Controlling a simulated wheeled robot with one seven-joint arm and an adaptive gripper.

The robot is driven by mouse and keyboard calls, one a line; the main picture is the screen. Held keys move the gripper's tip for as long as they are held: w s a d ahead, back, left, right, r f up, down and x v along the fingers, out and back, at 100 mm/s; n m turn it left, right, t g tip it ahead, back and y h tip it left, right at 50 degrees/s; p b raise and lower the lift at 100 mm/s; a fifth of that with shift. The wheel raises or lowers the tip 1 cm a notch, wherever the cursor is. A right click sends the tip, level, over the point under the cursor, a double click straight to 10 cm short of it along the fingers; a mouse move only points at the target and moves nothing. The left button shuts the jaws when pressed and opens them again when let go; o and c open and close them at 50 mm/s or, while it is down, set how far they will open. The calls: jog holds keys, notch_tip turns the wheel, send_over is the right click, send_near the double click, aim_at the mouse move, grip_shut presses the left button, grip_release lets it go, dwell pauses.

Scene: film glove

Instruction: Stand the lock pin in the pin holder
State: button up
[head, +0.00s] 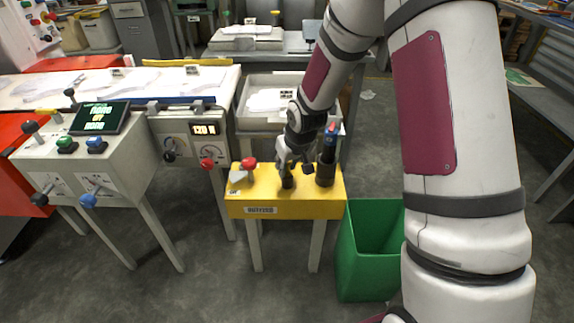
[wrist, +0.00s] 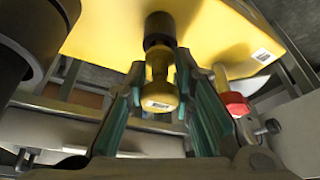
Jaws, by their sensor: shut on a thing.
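My gripper (head: 290,166) is over the middle of the yellow stand, at the end of my arm. In the wrist view my gripper (wrist: 160,105) is shut on a yellow pin with a small label, the lock pin (wrist: 160,84), between its teal fingers. The pin's far end meets a short dark cylinder, apparently the pin holder (wrist: 159,26), on the yellow surface. The dark cylinder also shows below my gripper in the head view (head: 288,182). I cannot tell how deep the pin sits in it. My gripper hides most of the pin in the head view.
A taller dark cup (head: 325,173) with a blue and red item stands close right of my gripper. A green bin (head: 365,255) is at lower right.

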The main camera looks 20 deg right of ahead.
jog(key=shift+f+b, duration=0.35)
jog(key=shift+f, duration=0.2)
jog(key=o, duration=0.9)
jog(key=shift+o, duration=0.2)
